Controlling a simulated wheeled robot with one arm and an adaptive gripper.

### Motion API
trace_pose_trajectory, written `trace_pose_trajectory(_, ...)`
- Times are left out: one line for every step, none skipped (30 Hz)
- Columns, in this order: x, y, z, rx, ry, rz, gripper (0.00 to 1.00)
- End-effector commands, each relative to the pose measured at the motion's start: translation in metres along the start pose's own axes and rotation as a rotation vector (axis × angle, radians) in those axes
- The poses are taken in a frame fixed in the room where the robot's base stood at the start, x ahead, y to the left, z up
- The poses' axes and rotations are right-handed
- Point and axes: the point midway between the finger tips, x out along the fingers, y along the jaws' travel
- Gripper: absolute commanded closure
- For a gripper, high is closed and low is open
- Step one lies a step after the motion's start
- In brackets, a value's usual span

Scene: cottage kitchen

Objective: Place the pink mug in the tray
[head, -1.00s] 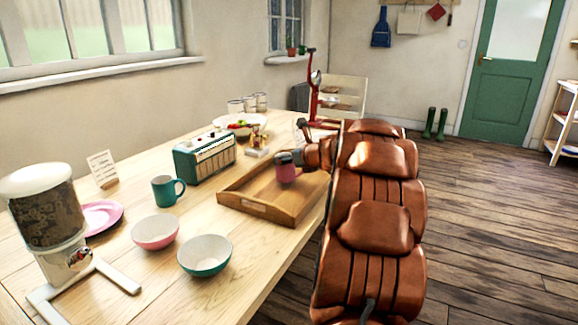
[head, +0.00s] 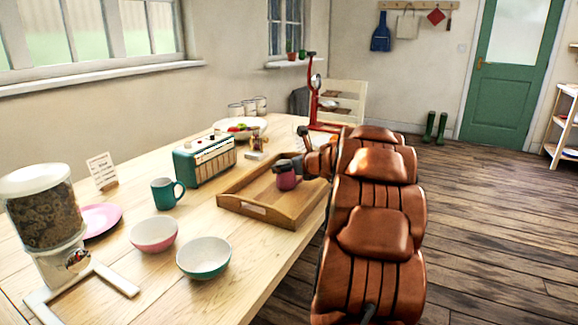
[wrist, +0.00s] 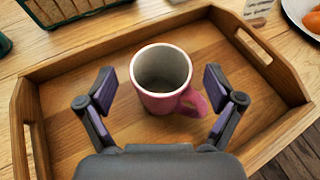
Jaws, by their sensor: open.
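The pink mug (wrist: 162,82) stands upright inside the wooden tray (wrist: 50,112), its handle turned toward the lower right in the wrist view. It is empty inside. In the head view the mug (head: 288,181) shows within the tray (head: 256,212), partly covered by my gripper (head: 289,166). In the wrist view my gripper (wrist: 162,88) is open, its two fingers apart on either side of the mug. Gaps show between the fingers and the mug's body; the right finger is close to the handle.
A teal radio (head: 205,160) stands left of the tray. A teal mug (head: 167,192), pink bowl (head: 154,233), teal bowl (head: 204,257) and cereal dispenser (head: 45,215) stand nearer on the table.

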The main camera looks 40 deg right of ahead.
Motion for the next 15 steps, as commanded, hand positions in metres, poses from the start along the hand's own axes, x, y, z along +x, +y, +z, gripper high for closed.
trace_pose_trajectory(0.000, 0.000, 0.000, 0.000, 0.000, 0.000, 0.08)
trace_pose_trajectory(0.000, 0.000, 0.000, 0.000, 0.000, 0.000, 0.08)
trace_pose_trajectory(0.000, 0.000, 0.000, 0.000, 0.000, 0.000, 0.08)
trace_pose_trajectory(-0.001, 0.000, 0.001, 0.000, 0.000, 0.000, 0.08)
trace_pose_trajectory(-0.001, 0.000, 0.002, 0.000, 0.000, -0.001, 0.08)
trace_pose_trajectory(-0.002, -0.001, 0.003, 0.001, 0.000, -0.001, 0.08)
trace_pose_trajectory(-0.005, -0.001, 0.003, 0.002, -0.001, -0.001, 0.08)
trace_pose_trajectory(-0.009, -0.001, 0.004, 0.001, -0.001, -0.001, 0.08)
trace_pose_trajectory(-0.014, -0.001, 0.004, 0.002, -0.001, -0.001, 0.08)
trace_pose_trajectory(-0.018, -0.001, 0.004, 0.003, -0.002, -0.001, 0.08)
trace_pose_trajectory(-0.022, -0.001, 0.005, 0.003, -0.002, -0.001, 0.08)
trace_pose_trajectory(-0.029, 0.000, 0.005, 0.002, -0.003, -0.001, 0.08)
trace_pose_trajectory(-0.035, -0.001, 0.005, 0.003, -0.002, -0.002, 0.08)
trace_pose_trajectory(-0.040, -0.001, 0.005, 0.002, -0.002, -0.002, 0.08)
trace_pose_trajectory(-0.048, -0.001, 0.006, 0.003, -0.003, -0.001, 0.08)
